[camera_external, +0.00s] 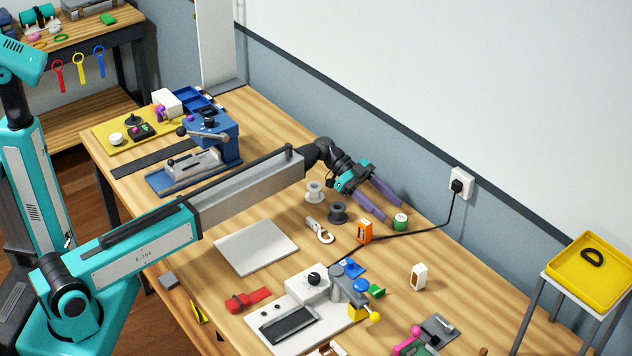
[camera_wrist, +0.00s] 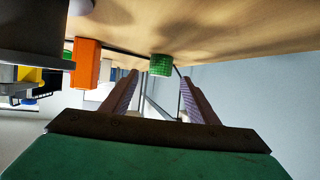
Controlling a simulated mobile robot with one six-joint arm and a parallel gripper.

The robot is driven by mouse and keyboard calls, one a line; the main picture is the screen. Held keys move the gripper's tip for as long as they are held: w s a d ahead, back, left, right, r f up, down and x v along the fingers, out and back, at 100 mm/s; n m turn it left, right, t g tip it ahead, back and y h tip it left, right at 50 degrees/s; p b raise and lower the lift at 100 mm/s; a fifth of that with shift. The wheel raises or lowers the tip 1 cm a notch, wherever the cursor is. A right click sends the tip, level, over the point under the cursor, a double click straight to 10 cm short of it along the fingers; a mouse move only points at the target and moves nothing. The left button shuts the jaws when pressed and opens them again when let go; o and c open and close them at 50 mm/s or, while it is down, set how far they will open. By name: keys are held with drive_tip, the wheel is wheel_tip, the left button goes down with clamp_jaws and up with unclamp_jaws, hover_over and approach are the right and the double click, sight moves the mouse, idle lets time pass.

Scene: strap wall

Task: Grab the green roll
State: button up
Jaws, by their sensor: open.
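The green roll (camera_external: 401,222) stands upright on the wooden table, near its back edge by the wall. Its top looks pale in the external view. In the wrist view the green roll (camera_wrist: 162,65) appears between and beyond the two finger tips, and the picture looks upside down. My gripper (camera_external: 385,205) is open, with two purple fingers reaching toward the roll from the left. The wrist view shows my gripper (camera_wrist: 160,78) empty, its fingers spread on either side of the roll's line. The fingers look apart from the roll.
An orange box (camera_external: 364,231) stands just left of the roll, also close in the wrist view (camera_wrist: 87,63). A dark spool (camera_external: 338,213) and a white spool (camera_external: 314,192) stand further left. A black cable (camera_external: 420,233) runs past the roll to the wall socket (camera_external: 460,184).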

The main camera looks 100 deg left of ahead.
sight(397, 215)
drive_tip(key=shift+p+x, duration=0.35)
drive_tip(key=shift+x, duration=2)
drive_tip(key=c, duration=1.1)
drive_tip(key=shift+c, duration=0.2)
drive_tip(key=shift+r+b, duration=0.85)
drive_tip(key=shift+r, duration=4.15)
